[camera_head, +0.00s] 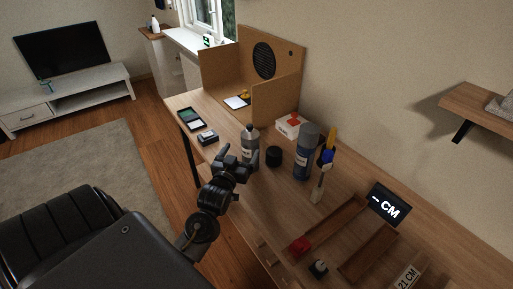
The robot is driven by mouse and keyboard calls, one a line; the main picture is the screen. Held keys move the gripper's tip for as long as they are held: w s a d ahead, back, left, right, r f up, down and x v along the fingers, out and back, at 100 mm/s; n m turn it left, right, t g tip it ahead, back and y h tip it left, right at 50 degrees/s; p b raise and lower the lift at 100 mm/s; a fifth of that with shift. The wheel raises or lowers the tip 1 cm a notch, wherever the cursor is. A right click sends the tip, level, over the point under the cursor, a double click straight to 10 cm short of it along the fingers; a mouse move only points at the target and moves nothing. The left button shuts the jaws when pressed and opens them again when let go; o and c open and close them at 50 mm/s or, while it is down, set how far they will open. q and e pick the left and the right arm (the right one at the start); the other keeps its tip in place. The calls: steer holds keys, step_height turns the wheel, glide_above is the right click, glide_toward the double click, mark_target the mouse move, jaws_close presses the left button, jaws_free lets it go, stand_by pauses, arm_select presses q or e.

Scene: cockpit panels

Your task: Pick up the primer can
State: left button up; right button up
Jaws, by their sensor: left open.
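A tall blue-grey can (304,158) with a pale label stands upright on the wooden desk. A shorter grey container (250,141) with a pale label and narrower top stands to its left. Labels are too small to read, so I cannot tell which is the primer can. My left gripper (237,157) is open over the desk's front edge, its fingers pointing toward the grey container. One fingertip overlaps the container's lower part in the view; I cannot tell whether they touch. My right gripper is not in view.
A black cylinder (274,156) stands between the two containers. A brown booth (274,62) with a round vent is behind.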

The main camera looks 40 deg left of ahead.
mark_target(245, 143)
arm_select(q)
steer(key=shift+w+a+r+p, duration=0.2)
steer(key=shift+w+a, duration=0.1)
steer(key=shift+w, duration=0.3)
steer(key=shift+w+a+r+p, duration=0.15)
steer(key=shift+w+a+p, duration=0.1)
steer(key=shift+w, duration=0.35)
steer(key=shift+f+x, duration=0.25)
steer(key=shift+x, duration=0.9)
steer(key=shift+w, duration=0.2)
steer(key=p+x, duration=0.1)
steer(key=x, duration=0.1)
steer(key=p+x, duration=0.1)
steer(key=x, duration=0.2)
steer(key=shift+w+d+f, duration=0.1)
steer(key=shift+d+f, duration=0.05)
steer(key=shift+d, duration=0.05)
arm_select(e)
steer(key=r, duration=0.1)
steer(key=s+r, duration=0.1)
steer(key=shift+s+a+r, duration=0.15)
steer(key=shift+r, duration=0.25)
arm_select(q)
steer(key=shift+c, duration=0.4)
